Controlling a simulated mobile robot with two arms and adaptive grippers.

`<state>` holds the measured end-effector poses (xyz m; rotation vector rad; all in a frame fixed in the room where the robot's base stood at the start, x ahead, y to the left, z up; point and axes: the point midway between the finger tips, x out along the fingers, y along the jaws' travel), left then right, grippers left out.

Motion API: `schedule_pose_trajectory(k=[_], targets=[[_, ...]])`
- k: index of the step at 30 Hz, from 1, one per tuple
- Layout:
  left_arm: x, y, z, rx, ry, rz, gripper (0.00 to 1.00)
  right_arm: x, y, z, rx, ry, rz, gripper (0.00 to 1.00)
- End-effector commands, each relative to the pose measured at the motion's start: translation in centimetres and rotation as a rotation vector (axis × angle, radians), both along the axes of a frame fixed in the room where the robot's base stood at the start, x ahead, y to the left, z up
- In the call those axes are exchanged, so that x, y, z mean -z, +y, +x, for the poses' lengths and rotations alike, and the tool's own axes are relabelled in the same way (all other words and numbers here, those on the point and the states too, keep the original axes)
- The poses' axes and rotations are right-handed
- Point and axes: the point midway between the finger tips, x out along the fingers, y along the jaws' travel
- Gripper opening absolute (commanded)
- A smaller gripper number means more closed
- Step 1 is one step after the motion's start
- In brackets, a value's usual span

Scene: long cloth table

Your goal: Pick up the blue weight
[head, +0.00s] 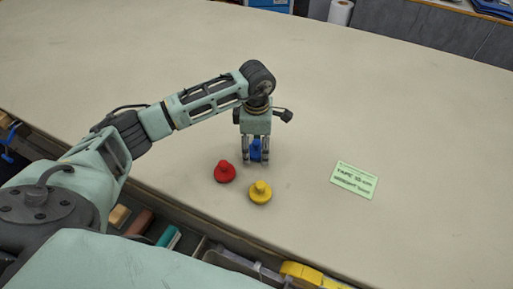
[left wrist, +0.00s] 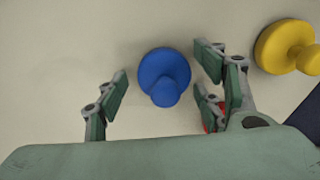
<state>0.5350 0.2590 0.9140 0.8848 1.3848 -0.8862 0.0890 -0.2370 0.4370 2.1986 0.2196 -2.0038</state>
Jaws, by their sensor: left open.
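The blue weight (head: 256,149) stands on the cloth table, partly hidden behind my left gripper's fingers in the head view. In the left wrist view the blue weight (left wrist: 164,77) shows a round base and a knob. My left gripper (head: 255,160) points down over it. In the left wrist view its open fingers (left wrist: 160,90) lie on either side of the weight, with a gap visible on both sides. My right gripper is not in view.
A red weight (head: 225,172) and a yellow weight (head: 260,192) stand close by, nearer the front edge. A green printed card (head: 354,180) lies to the right. The table (head: 420,130) is clear farther right and behind. Open storage with assorted items lies below the front edge.

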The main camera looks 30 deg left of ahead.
Motion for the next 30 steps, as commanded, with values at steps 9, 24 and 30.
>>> schedule_pose_trajectory(k=[9,24,30], targets=[[-0.01,-0.01,0.04,0.000,-0.001,0.000,0.49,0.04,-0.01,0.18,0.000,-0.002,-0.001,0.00],[-0.06,0.04,0.08,-0.001,-0.002,0.001,0.05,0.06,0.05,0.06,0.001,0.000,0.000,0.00],[-0.17,0.02,0.14,-0.001,-0.004,0.000,0.00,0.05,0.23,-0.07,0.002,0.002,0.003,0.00]])
